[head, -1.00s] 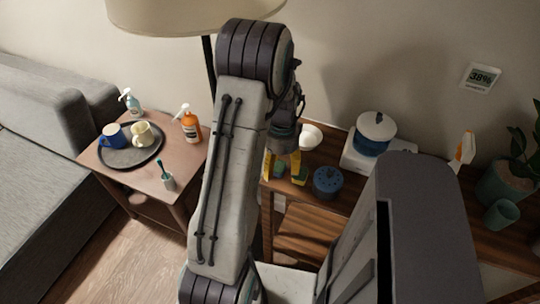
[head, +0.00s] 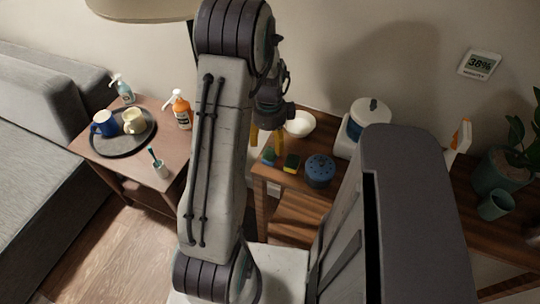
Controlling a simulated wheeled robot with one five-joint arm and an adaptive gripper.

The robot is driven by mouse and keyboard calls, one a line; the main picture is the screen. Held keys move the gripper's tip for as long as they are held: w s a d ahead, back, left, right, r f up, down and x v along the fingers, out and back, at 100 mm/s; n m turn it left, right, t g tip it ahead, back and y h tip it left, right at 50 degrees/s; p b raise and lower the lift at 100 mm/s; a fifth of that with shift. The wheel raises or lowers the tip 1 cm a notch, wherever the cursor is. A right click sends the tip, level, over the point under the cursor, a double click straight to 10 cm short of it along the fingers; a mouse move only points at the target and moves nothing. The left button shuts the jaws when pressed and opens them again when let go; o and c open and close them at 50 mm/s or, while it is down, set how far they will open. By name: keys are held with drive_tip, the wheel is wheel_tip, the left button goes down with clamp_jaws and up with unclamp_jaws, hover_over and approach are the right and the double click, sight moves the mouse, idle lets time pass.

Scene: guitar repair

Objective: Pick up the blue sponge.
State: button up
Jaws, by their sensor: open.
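Two small sponges lie near the left end of the wooden shelf unit. The left one (head: 268,157) looks dark teal, and I take it for the blue sponge, though its colour is hard to tell at this size. The right one (head: 291,163) is yellow and dark green. My gripper (head: 265,146) points down with its yellow fingers apart, just above and behind the left sponge in the picture. It looks empty. My arm hides part of the left finger and the shelf's left edge.
A round blue container (head: 319,171) stands close right of the sponges. A white bowl (head: 299,124) is behind them, and a white-and-blue pot (head: 370,117) is farther right. A side table (head: 120,171) with a tray (head: 122,144) and bottles stands to the left.

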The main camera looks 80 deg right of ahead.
sight(270, 153)
drive_tip(key=shift+d+f+p, duration=0.15)
drive_tip(key=shift+f+p, duration=0.3)
drive_tip(key=shift+f, duration=3.2)
drive_tip(key=c, duration=0.5)
